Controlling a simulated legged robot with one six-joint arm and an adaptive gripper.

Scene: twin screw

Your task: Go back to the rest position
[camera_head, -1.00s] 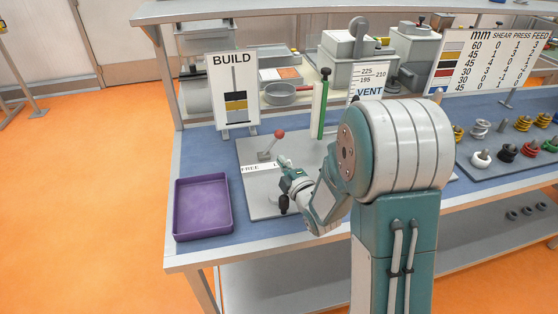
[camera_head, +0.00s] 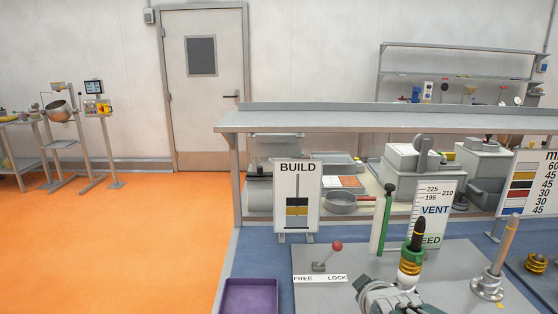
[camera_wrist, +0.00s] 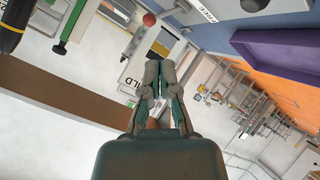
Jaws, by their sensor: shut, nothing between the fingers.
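My gripper (camera_wrist: 160,68) is in the middle of the wrist view. Its two fingers are close together, with nothing held between them. It is clear of the bench, and the wrist view is strongly tilted. In the head view, only a teal and grey part of my arm shows at the bottom edge, in front of the grey plate (camera_head: 345,262). Behind it stands an upright post with yellow rings and a black tip (camera_head: 419,228).
The red-knobbed lever (camera_head: 337,246) stands by the FREE/LOCK label. The purple tray (camera_head: 250,296) is at the bench's left front. Orange floor is open at left.

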